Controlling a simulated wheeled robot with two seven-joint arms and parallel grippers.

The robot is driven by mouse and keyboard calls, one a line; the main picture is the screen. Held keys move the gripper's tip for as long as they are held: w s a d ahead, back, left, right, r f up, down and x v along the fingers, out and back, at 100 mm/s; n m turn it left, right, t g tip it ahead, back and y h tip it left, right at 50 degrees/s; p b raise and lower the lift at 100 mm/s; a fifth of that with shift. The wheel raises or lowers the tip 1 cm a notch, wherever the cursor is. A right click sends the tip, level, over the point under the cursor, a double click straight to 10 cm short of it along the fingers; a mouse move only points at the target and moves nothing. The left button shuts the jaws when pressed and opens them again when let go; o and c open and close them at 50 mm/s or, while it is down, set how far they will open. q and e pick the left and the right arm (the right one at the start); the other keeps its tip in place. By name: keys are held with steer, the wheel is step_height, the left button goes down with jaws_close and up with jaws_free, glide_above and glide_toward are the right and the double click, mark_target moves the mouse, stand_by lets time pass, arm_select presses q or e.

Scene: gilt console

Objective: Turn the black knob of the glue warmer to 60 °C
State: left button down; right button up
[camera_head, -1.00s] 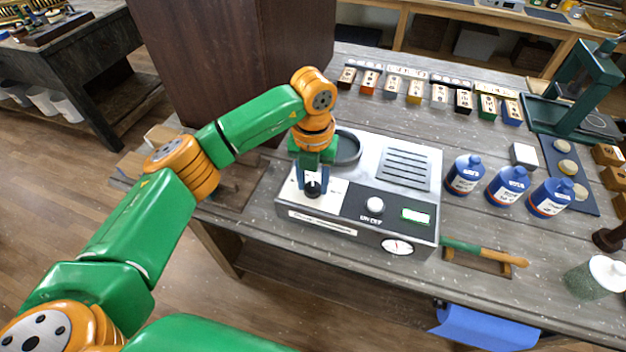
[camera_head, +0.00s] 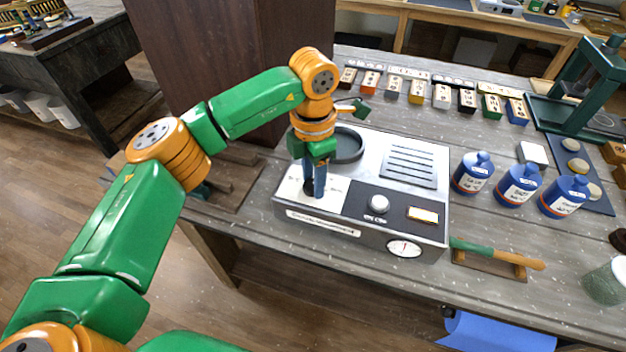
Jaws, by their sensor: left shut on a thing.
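The glue warmer (camera_head: 345,211) is a grey and white box with a dark front panel, standing near the table's front edge. My left gripper (camera_head: 314,192) points down over the left part of its panel and is shut on the black knob (camera_head: 309,188). The fingers hide most of the knob, and its pointer and scale are too small to read. A white round button (camera_head: 378,204) and a small display (camera_head: 423,215) with an orange border are to the right. A round gauge (camera_head: 404,248) is on the front face. My right gripper is not in view.
Several blue bottles (camera_head: 472,174) stand right of the warmer. A tall dark brown cabinet (camera_head: 215,60) stands behind my left arm. Small labelled blocks line the back.

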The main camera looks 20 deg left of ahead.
arm_select(q)
steer(key=m, duration=0.3)
steer(key=shift+m, duration=0.4)
steer(key=shift+m+b, duration=0.4)
steer(key=shift+m, duration=1.5)
steer(key=shift+r, duration=0.1)
steer(key=shift+c, duration=2.2)
jaws_free()
steer(key=shift+r, duration=0.15)
step_height(320, 180, up, 7)
steer(key=shift+d+f+b, duration=0.1)
steer(key=shift+f+b, duration=0.05)
steer(key=shift+b, duration=0.4)
